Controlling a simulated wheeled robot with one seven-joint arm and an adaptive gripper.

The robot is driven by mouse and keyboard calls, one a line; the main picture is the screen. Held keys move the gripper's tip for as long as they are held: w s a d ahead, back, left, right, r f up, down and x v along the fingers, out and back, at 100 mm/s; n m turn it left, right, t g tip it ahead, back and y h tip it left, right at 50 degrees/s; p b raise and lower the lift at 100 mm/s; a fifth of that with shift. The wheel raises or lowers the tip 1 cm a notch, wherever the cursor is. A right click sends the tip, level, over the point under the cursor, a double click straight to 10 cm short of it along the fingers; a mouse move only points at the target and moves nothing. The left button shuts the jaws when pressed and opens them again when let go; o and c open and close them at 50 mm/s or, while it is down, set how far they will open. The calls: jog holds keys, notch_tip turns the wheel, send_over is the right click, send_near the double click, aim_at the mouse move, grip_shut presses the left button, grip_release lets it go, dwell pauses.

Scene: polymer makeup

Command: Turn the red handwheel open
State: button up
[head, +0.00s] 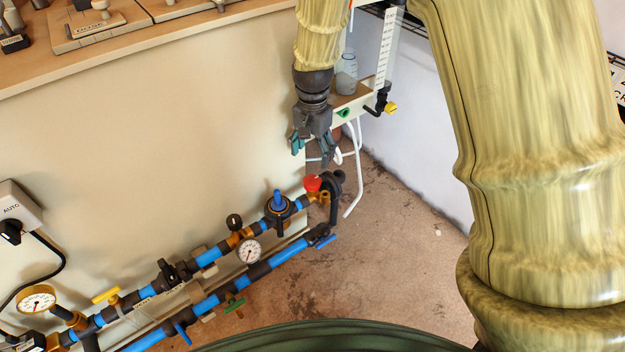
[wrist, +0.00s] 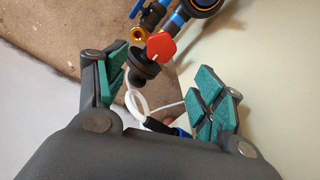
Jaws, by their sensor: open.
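The red handwheel (head: 312,183) sits near the right end of the upper pipe, low against the cream panel. In the wrist view the red handwheel (wrist: 161,46) shows beyond the fingertips, between them and toward the top. My gripper (head: 312,145) hangs above the handwheel in the head view, pointing down, apart from it. In the wrist view my gripper (wrist: 165,95) has its green-padded fingers spread wide, with nothing held between them. The valve stem under the wheel is mostly hidden.
Upper and lower blue-and-black pipes run along the panel (head: 130,150), with a gauge (head: 248,251), a blue-topped valve (head: 278,203) and a yellow lever (head: 106,295). A white hose (head: 354,180) hangs beside my gripper. A shelf with a bottle (head: 346,75) stands behind. The floor (head: 370,265) is open at right.

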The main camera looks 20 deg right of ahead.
aim_at(312, 179)
notch_tip(312, 179, down, 11)
jog(key=b, duration=0.5)
jog(key=shift+a+r, duration=0.1)
jog(key=shift+r, duration=0.1)
jog(key=shift+c, duration=0.3)
jog(key=c, duration=0.9)
